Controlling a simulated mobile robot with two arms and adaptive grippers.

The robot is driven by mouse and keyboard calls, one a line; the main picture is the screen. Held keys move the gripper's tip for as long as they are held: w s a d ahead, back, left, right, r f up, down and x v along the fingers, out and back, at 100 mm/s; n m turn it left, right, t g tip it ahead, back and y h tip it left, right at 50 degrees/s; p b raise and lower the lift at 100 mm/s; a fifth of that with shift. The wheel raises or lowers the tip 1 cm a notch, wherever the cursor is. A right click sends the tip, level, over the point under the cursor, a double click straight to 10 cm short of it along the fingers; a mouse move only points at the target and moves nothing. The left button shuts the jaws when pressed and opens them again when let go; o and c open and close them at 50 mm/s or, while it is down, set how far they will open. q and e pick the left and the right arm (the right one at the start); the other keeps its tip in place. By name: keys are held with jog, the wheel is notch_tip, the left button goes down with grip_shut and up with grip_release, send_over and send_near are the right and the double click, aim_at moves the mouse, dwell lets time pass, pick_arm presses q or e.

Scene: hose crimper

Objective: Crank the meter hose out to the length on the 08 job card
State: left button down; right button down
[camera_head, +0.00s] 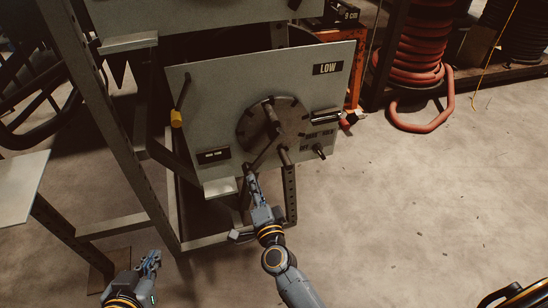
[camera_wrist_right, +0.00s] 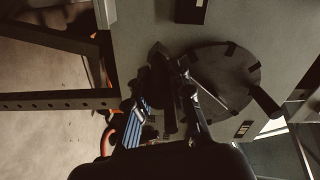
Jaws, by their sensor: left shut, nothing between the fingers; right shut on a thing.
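A dark round crank disc (camera_head: 284,112) with notches at its rim is on the grey panel (camera_head: 220,95) marked LOW. A thin arm runs from its middle down to the lower left. My right gripper (camera_head: 248,171) is at the lower end of that arm, shut on what looks like the crank handle; the fingers cover most of it. In the right wrist view the disc (camera_wrist_right: 225,75) is just right of the fingers, with the dark handle (camera_wrist_right: 158,62) between them. My left gripper (camera_head: 152,259) is shut and empty, low at the left, away from the panel. No 08 card is legible.
A lever with a yellow knob (camera_head: 176,118) is at the panel's left. A black peg (camera_head: 319,151) and small fittings are at its right. Metal frame posts (camera_head: 105,105) stand left of the panel. A red hose coil (camera_head: 413,55) is behind right.

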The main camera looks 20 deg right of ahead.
jog(key=shift+a+r, duration=0.35)
jog(key=c, duration=1.1)
grip_release()
jog(key=shift+f, duration=0.1)
jog(key=shift+s+f, duration=0.1)
jog(key=shift+f, duration=0.05)
jog(key=s, duration=1.1)
jog(key=shift+s+d, duration=0.25)
jog(key=shift+s, duration=0.15)
